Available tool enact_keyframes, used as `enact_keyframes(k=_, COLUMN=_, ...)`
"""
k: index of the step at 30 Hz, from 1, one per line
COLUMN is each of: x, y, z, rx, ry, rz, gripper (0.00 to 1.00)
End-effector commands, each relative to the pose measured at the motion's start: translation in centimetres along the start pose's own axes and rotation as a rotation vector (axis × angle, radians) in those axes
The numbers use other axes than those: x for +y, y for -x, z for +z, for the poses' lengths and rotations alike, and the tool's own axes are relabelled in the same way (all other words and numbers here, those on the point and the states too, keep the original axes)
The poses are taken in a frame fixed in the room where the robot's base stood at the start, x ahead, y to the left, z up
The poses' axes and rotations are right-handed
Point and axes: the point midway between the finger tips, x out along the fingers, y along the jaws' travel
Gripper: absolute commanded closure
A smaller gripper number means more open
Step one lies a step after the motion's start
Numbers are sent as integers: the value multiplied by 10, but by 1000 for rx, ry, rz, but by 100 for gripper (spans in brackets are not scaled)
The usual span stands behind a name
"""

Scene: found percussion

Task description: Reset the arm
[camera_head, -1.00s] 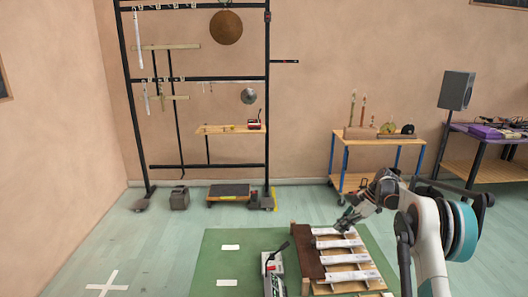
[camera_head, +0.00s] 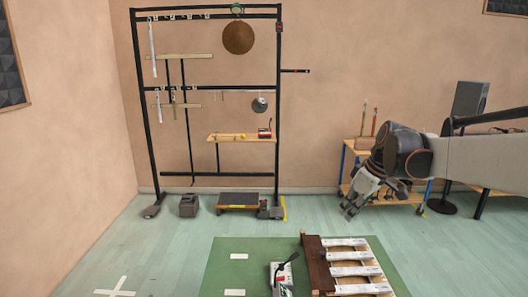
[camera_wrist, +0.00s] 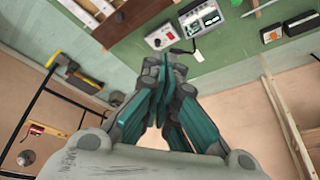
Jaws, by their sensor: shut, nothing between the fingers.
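My gripper (camera_head: 357,200) is raised in front of the wooden trolley at the right of the head view. It is above and behind the xylophone-like set of bars on the floor mat. In the wrist view my gripper (camera_wrist: 163,62) has its fingers drawn together, with nothing between them. My arm reaches in from the right edge of the head view and covers part of the trolley.
A black rack (camera_head: 148,110) with a hanging gong (camera_head: 238,38) stands by the back wall. Metal bars (camera_head: 350,271) on a wooden frame and a grey box device (camera_head: 282,272) lie on the green mat (camera_head: 225,262). A speaker (camera_head: 470,97) stands behind my arm.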

Motion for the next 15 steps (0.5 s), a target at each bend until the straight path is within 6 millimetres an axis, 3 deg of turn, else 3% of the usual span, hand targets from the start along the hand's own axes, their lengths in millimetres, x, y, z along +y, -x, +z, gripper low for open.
enact_keyframes(k=1, x=-15, y=9, z=6, rx=1, ry=-27, rz=19, gripper=100)
enact_keyframes(k=6, x=-56, y=31, z=29, rx=11, ry=-133, rz=89, gripper=100)
enact_keyframes(k=15, x=-125, y=52, z=82, rx=60, ry=-312, rz=203, gripper=100)
